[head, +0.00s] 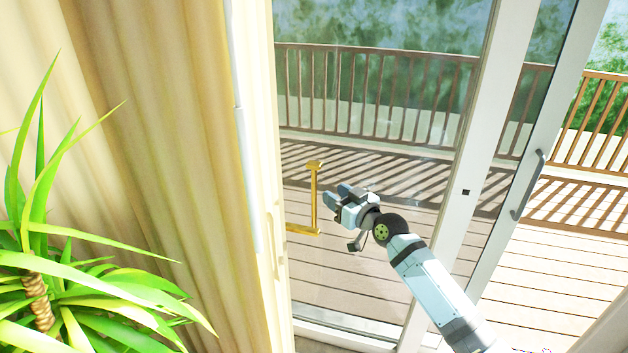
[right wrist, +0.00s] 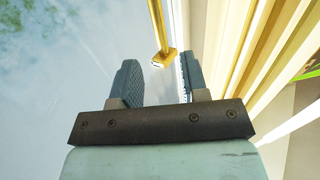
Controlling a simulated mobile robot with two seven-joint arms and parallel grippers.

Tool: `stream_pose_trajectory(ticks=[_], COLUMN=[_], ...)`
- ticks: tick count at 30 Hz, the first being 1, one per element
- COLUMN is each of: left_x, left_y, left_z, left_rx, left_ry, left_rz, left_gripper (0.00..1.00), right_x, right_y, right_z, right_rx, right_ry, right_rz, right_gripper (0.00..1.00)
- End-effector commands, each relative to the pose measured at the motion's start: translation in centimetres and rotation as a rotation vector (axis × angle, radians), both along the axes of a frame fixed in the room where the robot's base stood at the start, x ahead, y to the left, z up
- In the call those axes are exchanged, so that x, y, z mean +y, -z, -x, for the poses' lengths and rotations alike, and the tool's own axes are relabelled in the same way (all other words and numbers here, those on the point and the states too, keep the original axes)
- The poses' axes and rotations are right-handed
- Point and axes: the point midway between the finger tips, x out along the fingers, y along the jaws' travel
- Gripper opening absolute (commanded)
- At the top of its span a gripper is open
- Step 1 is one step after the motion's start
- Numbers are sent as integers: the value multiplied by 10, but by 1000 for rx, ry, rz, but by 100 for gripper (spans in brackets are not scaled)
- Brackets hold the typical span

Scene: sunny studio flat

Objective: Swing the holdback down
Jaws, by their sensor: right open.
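The brass holdback (head: 315,200) stands out by the curtain's right edge in the head view. Its upright bar ends in a small knob at the top, and a lower arm runs left toward the curtain. My right gripper (head: 342,200) is just right of the bar, open and apparently empty. In the right wrist view the holdback (right wrist: 160,35) comes down from the top, and its squared end shows between and beyond the two fingertips of my right gripper (right wrist: 158,82). I cannot tell whether a finger touches it. My left gripper is in neither view.
A cream curtain (head: 165,130) hangs left of the holdback. A spiky green plant (head: 75,270) stands at lower left. Behind my right arm is a sliding glass door with a white frame (head: 478,150) and a grey handle (head: 528,185). A deck with railing lies outside.

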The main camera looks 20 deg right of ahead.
Motion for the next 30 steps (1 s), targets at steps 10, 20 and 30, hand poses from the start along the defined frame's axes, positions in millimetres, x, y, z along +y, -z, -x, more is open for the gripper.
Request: stream_pose_trajectory(ticks=[10, 20, 30], left_x=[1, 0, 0], left_y=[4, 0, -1], left_z=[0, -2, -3], left_rx=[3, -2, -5], left_ry=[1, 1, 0], left_rz=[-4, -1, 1], left_gripper=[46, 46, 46], right_x=[26, 34, 33], right_y=[0, 0, 0], right_z=[-63, -81, -81], right_rx=[1, 0, 1], right_ry=[0, 0, 0], right_rz=[-3, -1, -1], right_gripper=[41, 41, 6])
